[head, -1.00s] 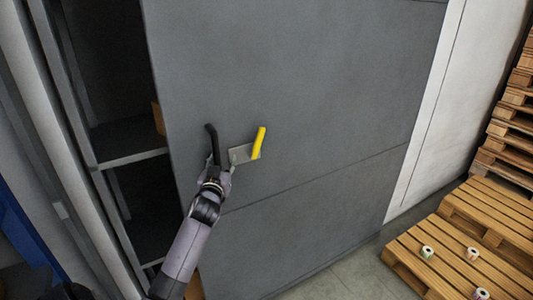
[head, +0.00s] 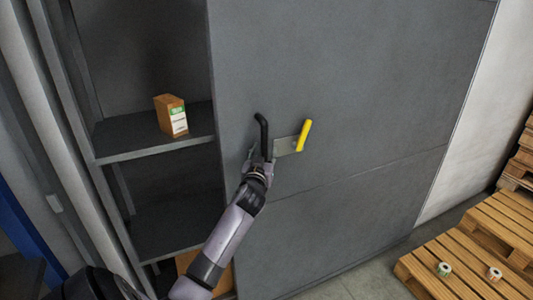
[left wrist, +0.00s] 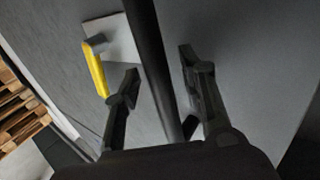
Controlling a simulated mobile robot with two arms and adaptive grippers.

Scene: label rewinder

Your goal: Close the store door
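The store door is a large grey panel (head: 350,90). It covers the middle and right of the cabinet in the head view, and the left part stands open. A black bar handle (head: 262,132) and a yellow handle (head: 304,135) on a metal plate (head: 284,147) are on the door. My left gripper (head: 258,163) is at the black handle's lower part. In the left wrist view its two fingers (left wrist: 160,90) stand either side of the black bar (left wrist: 148,45), with gaps visible. The yellow handle (left wrist: 96,70) is beside them. My right gripper is not in view.
In the open part are dark shelves (head: 150,145), with a brown box with a label (head: 171,115) on one. Another brown box (head: 190,263) is low down, partly hidden by my arm. Wooden pallets (head: 450,285) with label rolls (head: 444,269) are at the right.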

